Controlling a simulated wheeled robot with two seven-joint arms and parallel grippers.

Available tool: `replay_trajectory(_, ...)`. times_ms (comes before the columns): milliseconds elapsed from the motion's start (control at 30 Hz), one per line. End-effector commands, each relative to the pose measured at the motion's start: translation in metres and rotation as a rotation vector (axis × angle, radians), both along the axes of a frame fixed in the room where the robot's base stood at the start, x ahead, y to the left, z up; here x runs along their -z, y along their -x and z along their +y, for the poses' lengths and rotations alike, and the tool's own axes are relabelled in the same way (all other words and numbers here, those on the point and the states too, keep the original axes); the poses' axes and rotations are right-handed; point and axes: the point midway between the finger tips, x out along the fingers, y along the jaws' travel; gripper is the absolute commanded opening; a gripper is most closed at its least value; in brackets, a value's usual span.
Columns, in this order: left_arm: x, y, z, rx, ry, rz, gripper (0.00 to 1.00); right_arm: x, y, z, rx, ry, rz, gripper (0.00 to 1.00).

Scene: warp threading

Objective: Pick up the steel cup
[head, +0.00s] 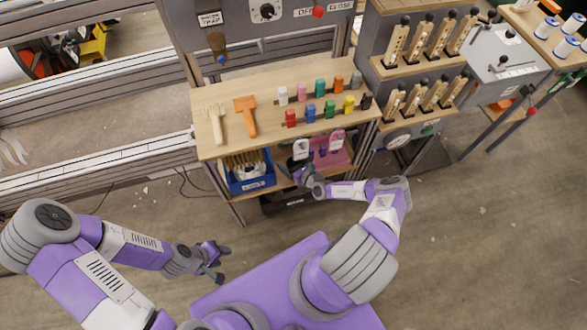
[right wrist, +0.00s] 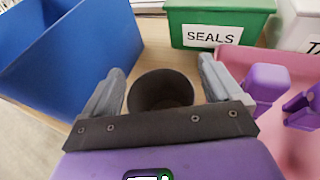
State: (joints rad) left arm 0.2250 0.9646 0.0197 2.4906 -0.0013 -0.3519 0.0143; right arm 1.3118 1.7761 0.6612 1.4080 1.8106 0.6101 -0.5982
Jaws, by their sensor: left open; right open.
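A dark grey, round, open-topped cup (right wrist: 161,93) stands on the wooden lower shelf in the right wrist view, its mouth facing the camera. My right gripper (head: 291,167) is open at the lower shelf, with one finger to each side of the cup and visible gaps between fingers and cup. The lower part of the cup is hidden behind the gripper's dark palm. In the head view I cannot make out the cup behind the right gripper. My left gripper (head: 218,262) is open and empty, out over the floor in front of the bench.
A blue bin (right wrist: 65,62) is left of the cup, and a green box labelled SEALS (right wrist: 219,14) stands behind it. A pink tray (right wrist: 285,72) with purple pieces is close on the right.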

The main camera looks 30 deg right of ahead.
Motion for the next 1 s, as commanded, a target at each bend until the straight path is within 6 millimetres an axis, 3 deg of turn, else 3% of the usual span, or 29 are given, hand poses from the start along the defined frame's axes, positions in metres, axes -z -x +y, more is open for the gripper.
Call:
replay_trajectory(167,-0.001,0.0,0.0,0.0,0.0,0.0,0.43,-0.001,0.0,0.0,0.0,0.0,0.0,0.91)
replay_trajectory(533,-0.001,0.0,0.0,0.0,0.0,0.0,0.43,-0.001,0.0,0.0,-0.001,0.0,0.001,0.35)
replay_trajectory(1000,-0.01,0.0,0.0,0.0,0.0,0.0,0.43,-0.012,0.0,0.0,-0.002,0.002,0.0,0.35)
